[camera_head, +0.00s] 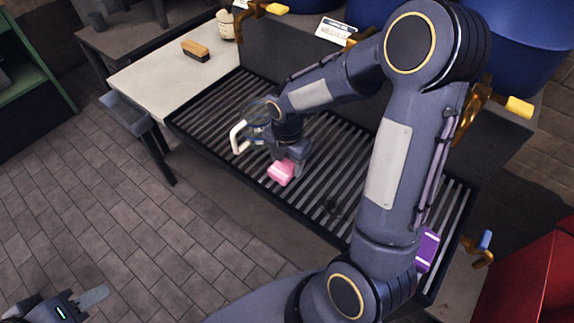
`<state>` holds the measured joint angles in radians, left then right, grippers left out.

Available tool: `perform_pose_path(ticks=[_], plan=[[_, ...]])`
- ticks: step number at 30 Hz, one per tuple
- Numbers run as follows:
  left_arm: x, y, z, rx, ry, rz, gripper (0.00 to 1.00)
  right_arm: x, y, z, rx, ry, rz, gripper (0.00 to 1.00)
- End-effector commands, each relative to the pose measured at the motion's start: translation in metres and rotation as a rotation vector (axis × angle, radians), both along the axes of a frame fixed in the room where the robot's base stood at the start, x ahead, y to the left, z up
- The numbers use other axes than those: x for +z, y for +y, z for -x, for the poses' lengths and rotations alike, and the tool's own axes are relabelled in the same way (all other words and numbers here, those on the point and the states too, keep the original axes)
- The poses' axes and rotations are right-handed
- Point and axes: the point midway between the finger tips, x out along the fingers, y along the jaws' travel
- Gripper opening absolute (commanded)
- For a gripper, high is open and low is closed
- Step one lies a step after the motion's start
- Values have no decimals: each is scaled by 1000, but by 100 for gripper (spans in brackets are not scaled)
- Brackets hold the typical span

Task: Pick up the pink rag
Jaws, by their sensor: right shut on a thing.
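The pink rag (281,173) is a small pink block-like piece over the dark slatted rack (222,112), near the rack's front edge. My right gripper (286,164) points down at it from the upper right and is shut on it. I cannot tell whether the rag still touches the slats. My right arm crosses the rack and hides much of its middle and right. My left gripper (88,299) is at the bottom left corner, over the floor, far from the rag. One pale finger shows, so its opening is unclear.
A clear vessel with a cream handle (238,138) stands just left of my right gripper. A brush (195,50) lies on the pale counter (150,84). A purple item (427,249) is at the rack's right end. Taps with yellow handles (519,107) jut out behind.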

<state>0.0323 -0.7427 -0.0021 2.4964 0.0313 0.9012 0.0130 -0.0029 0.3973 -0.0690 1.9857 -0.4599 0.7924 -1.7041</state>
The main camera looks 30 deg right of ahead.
Motion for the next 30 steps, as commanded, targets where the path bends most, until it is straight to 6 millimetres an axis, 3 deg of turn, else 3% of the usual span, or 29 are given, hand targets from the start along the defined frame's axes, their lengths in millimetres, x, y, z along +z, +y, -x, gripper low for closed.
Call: perform_pose_path(ticks=[11, 19, 28, 30], plan=[[1, 0, 0, 0, 0, 0, 36, 3, 0, 0, 0, -1, 1, 31], [7, 0, 0, 0, 0, 0, 36, 35, 0, -1, 0, -5, 1, 31], [14, 0, 0, 0, 0, 0, 36, 95, 7, 50, 0, -7, 1, 31], [13, 0, 0, 0, 0, 0, 36, 100, 9, 67, 0, -6, 1, 31]])
